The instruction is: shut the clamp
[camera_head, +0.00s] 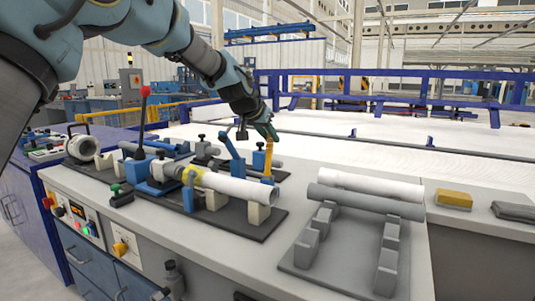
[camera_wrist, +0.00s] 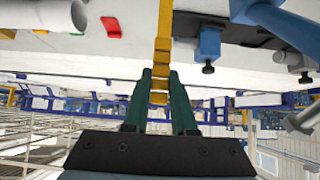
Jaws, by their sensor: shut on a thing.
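A clamp with an upright yellow lever (camera_head: 268,158) stands at the back of the dark fixture board, just behind the near end of a white pipe (camera_head: 235,187). My gripper (camera_head: 268,131) is at the top of the lever, above the bench. In the wrist view, the green fingers of my gripper (camera_wrist: 161,77) are shut on the yellow lever (camera_wrist: 163,40), one on each side. The pipe's open end (camera_wrist: 70,16) shows at the upper left there. The pipe lies across pale and blue supports and has a yellow band. The foot of the lever is partly hidden.
A blue upright arm (camera_head: 231,147) stands just left of the lever. A grey rack (camera_head: 310,250) at the right carries a grey pipe (camera_head: 365,200), with a white pipe (camera_head: 370,184) behind it. A yellow block (camera_head: 454,198) lies farther right. A red-knobbed lever (camera_head: 144,105) rises at the left.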

